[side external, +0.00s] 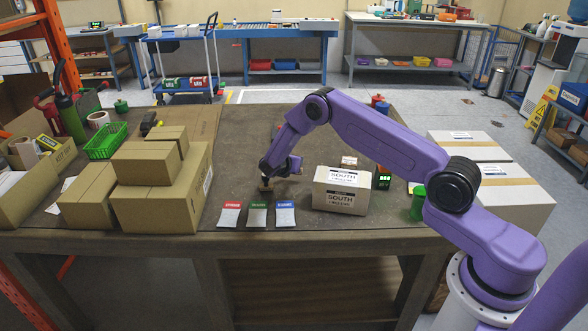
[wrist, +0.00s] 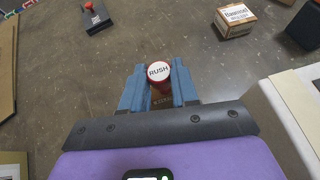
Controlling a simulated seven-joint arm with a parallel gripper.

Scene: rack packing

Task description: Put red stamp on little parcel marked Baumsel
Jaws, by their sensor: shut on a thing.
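My gripper (wrist: 160,92) is shut on the red stamp (wrist: 159,80), whose white round top reads "RUSH". The side view shows my gripper (side external: 266,180) low over the brown table, left of the white SOUTH box; whether the stamp touches the table is unclear. The little parcel marked Baumsel (wrist: 236,16) is a small brown box with a white label, at the upper right of the wrist view. In the side view the little parcel (side external: 349,161) stands behind the SOUTH box, partly hidden by it. It is apart from my gripper.
The white SOUTH box (side external: 341,190) stands right of my gripper. A dark block with a red knob (wrist: 93,16) lies at the wrist view's upper left. Stacked cartons (side external: 160,190) stand left, several labelled packets (side external: 257,215) lie in front. A green-lit display (side external: 383,179) stands right.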

